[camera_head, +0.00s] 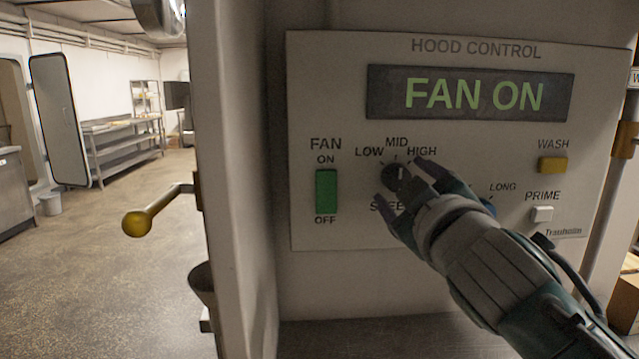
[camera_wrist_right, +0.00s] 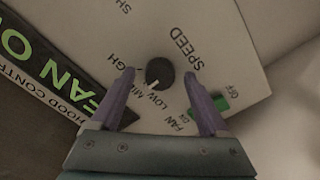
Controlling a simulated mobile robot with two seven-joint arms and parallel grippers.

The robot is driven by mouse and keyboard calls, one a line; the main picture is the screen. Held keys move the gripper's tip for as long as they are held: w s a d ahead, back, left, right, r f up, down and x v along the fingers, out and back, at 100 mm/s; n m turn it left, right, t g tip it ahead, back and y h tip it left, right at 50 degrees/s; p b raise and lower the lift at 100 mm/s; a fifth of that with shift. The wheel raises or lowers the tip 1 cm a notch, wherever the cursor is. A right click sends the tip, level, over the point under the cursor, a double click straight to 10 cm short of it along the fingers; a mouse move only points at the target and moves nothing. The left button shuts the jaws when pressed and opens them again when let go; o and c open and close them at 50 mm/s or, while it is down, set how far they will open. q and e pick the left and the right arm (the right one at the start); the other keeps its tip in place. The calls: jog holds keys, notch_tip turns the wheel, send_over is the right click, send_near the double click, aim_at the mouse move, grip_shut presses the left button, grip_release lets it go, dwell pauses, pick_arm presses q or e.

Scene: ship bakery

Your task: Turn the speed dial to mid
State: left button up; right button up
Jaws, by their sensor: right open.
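The hood control panel (camera_head: 340,80) faces me. Its dark round speed dial (camera_head: 395,174) sits below the labels LOW, MID and HIGH; the SPEED label under it is partly hidden by my gripper. My right gripper (camera_head: 400,181) is open, its purple fingers on either side of the dial. In the right wrist view the dial (camera_wrist_right: 159,72) lies between the fingertips (camera_wrist_right: 159,75), with gaps on both sides. Its white pointer faces the LOW and MID labels; I cannot tell exactly which. My left gripper is not in view.
The display (camera_head: 470,93) reads FAN ON. A green fan switch (camera_head: 326,190) is left of the dial. A yellow wash button (camera_head: 552,164) and a white prime button (camera_head: 542,213) are at right. A yellow-knobbed lever (camera_head: 137,224) sticks out at left.

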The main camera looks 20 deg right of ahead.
jog(key=b+v, duration=0.1)
jog(key=v, duration=0.9)
jog(key=s+f+m+g+y, duration=0.2)
jog(key=s+f+m+g, duration=0.2)
jog(key=s+f+g, duration=0.65)
jog(key=s+a+f+g+y+p, duration=0.1)
jog(key=s+a+f, duration=0.1)
jog(key=s, duration=0.4)
jog(key=s+a+f+g+y+p, duration=0.1)
jog(key=s+a+f+g, duration=0.1)
jog(key=s, duration=0.5)
jog(key=shift+a+y, duration=0.25)
jog(key=shift+y, duration=0.15)
jog(key=r+p, duration=3.1)
jog(key=shift+w+d+r+p, duration=0.1)
jog(key=shift+w+r+p, duration=0.2)
jog(key=shift+r+p, duration=0.1)
